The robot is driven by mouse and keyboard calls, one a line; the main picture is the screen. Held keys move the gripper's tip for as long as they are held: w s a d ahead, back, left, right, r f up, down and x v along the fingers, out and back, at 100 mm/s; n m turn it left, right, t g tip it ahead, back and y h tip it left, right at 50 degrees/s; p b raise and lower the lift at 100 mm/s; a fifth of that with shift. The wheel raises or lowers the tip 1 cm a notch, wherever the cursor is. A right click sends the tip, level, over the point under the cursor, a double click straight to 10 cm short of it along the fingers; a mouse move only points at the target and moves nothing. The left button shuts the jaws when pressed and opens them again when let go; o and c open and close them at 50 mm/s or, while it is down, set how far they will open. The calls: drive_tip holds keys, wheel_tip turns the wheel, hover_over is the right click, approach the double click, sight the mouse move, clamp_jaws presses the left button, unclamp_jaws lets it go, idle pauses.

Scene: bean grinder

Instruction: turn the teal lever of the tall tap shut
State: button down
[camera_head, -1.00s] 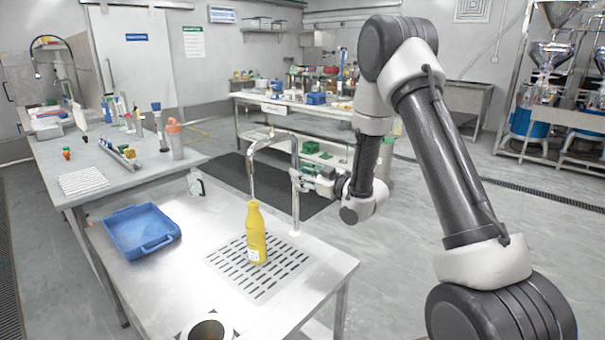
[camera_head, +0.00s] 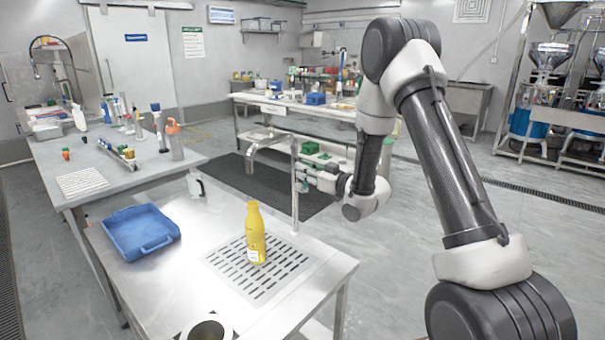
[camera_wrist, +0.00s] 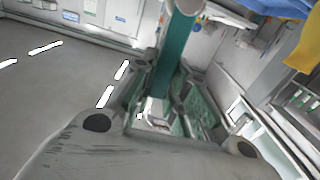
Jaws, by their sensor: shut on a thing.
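The tall tap (camera_head: 295,205) stands at the right of the steel table, its bent spout (camera_head: 256,152) reaching left above the yellow bottle (camera_head: 256,232). No stream shows below the spout. My gripper (camera_head: 304,180) is at the tap's post, on its right side. In the wrist view the teal lever (camera_wrist: 172,62) runs between the fingers of my gripper (camera_wrist: 162,100), which is shut on it. In the head view the lever is small and mostly hidden by my gripper.
The bottle stands upright on the slotted drain (camera_head: 238,283). A blue tray (camera_head: 140,232) lies at the table's left, and a round container (camera_head: 207,330) sits at the front edge. A cluttered bench (camera_head: 110,175) is behind. The floor right of the table is clear.

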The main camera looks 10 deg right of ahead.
drive_tip(key=shift+w+d+m, duration=0.1)
drive_tip(key=shift+d+m, duration=0.05)
drive_tip(key=shift+m, duration=0.15)
drive_tip(key=c, duration=1.4)
unclamp_jaws()
drive_tip(key=shift+d, duration=0.1)
drive_tip(key=v, duration=1.2)
